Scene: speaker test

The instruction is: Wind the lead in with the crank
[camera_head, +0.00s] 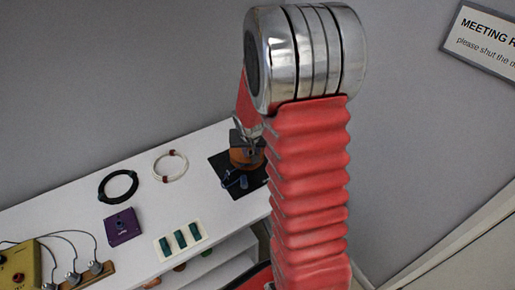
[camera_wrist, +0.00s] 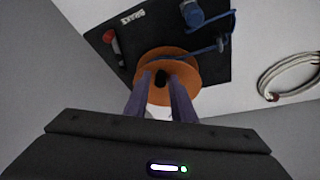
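An orange winding drum (camera_wrist: 190,78) stands on a black board (camera_wrist: 228,62); the drum also shows in the head view (camera_head: 243,157). A black knob (camera_wrist: 161,78), which looks like the crank's handle, sits on top of the drum. My gripper (camera_wrist: 161,76) is open, with one finger on each side of the knob and a little space showing beside it. Whether the fingers touch the knob is not clear. The blue lead (camera_wrist: 205,50) runs from the drum across the board, near a blue piece (camera_wrist: 192,14). In the head view my arm partly hides the drum.
A red lever (camera_wrist: 111,40) sits by the board's BRAKE label. On the white table (camera_head: 60,212) lie a white cable coil (camera_head: 170,165), a black coil (camera_head: 118,186), a purple box (camera_head: 122,227) and a white plate with green switches (camera_head: 180,240). A yellow box (camera_head: 20,267) stands far left.

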